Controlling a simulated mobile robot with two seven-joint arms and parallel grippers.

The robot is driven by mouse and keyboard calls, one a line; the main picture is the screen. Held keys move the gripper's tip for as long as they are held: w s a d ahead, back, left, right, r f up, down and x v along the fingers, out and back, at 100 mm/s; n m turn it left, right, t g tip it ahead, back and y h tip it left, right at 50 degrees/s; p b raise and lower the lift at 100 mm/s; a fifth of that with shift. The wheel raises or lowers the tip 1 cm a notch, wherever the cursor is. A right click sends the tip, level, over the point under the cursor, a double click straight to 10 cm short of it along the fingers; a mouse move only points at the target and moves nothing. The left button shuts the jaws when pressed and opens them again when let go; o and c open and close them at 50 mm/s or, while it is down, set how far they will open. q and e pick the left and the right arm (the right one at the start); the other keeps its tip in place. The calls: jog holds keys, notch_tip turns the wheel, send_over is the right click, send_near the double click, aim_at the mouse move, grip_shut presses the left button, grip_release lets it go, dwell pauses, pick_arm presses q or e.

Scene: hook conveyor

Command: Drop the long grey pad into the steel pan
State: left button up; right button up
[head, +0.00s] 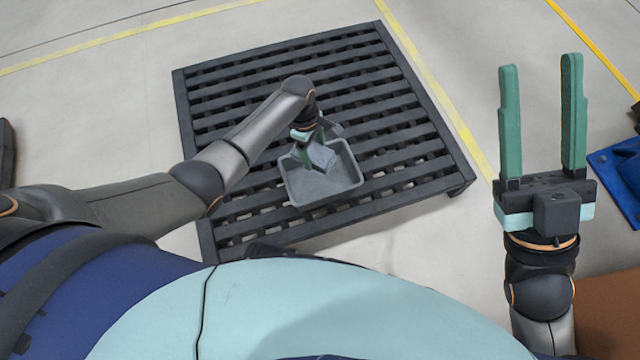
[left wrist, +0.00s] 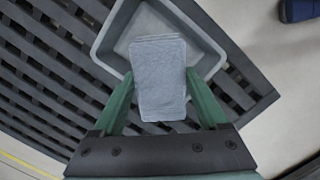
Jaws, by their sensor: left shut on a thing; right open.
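The steel pan (head: 318,192) is a grey, open, square-sided tray on a dark slatted pallet; its rim also shows in the left wrist view (left wrist: 207,62). The long grey pad (left wrist: 160,85) is a flat, pale grey block between the green fingers of my left gripper (left wrist: 162,95). In the head view the pad (head: 321,157) shows over the pan. My left gripper (head: 312,142) is shut on the pad and points down at the pan. The height of the pad above the pan floor is hard to tell. My right gripper (head: 540,120) is open and empty, off to the right.
The dark slatted pallet (head: 400,130) lies on a pale floor with yellow lines. A blue object (head: 618,175) is at the right edge and a brown surface (head: 608,310) at the lower right. Much of the pallet around the pan is bare.

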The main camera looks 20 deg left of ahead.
pick_arm(q)
jog(key=shift+f+b, duration=0.65)
jog(key=shift+f, duration=0.3)
pick_arm(e)
notch_tip(320, 180, down, 2)
jog(key=shift+a+f, duration=0.15)
jog(key=shift+f, duration=0.05)
pick_arm(q)
jog(key=o, duration=1.2)
jog(key=r+p, duration=0.2)
jog(key=r, duration=0.2)
jog(key=a+r+p, duration=0.1)
jog(key=r+p, duration=0.2)
jog(key=r, duration=0.1)
jog(key=a+r+p, duration=0.1)
jog(key=r+p, duration=0.2)
jog(key=r, duration=0.1)
jog(key=shift+w+r, duration=0.15)
jog(key=shift+r, duration=0.1)
pick_arm(e)
notch_tip(320, 180, up, 8)
jog(key=shift+s+d+r+n, duration=0.15)
jog(key=shift+d+r+n, duration=0.15)
jog(key=shift+d, duration=0.15)
pick_arm(q)
jog(key=shift+w+d, duration=0.1)
pick_arm(e)
jog(key=shift+f, duration=0.15)
